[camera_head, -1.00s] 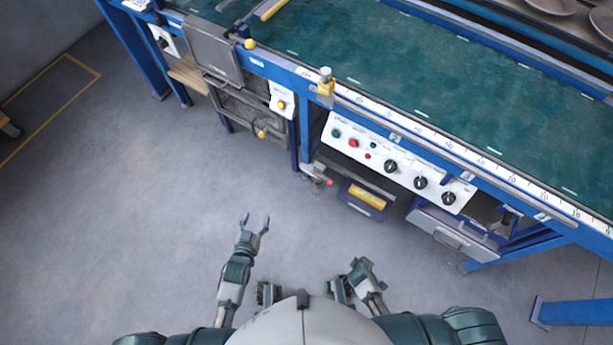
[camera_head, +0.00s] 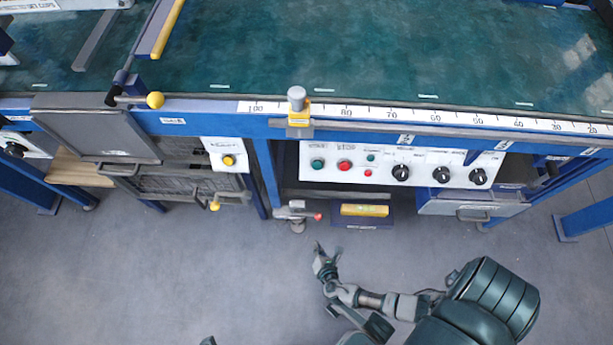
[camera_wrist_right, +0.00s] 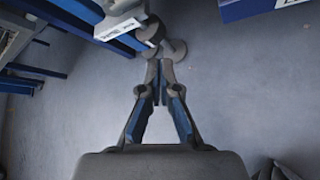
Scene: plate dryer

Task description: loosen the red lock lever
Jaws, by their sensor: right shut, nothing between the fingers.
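A lever with a red tip (camera_head: 317,216) sticks out to the right from a grey metal fitting (camera_head: 297,214) under the table's front edge. My right gripper (camera_head: 321,249) is below and in front of the lever, apart from it. Its fingers are shut and empty, and their tips meet in the wrist view (camera_wrist_right: 160,66). In that view the grey round parts of a fitting (camera_wrist_right: 150,30) lie just beyond the fingertips; no red tip can be made out there.
A blue box with a yellow item (camera_head: 364,210) sits right of the lever. A blue table leg (camera_head: 266,175) stands to its left. The white control panel (camera_head: 400,165) is above. The floor (camera_head: 150,280) in front is clear.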

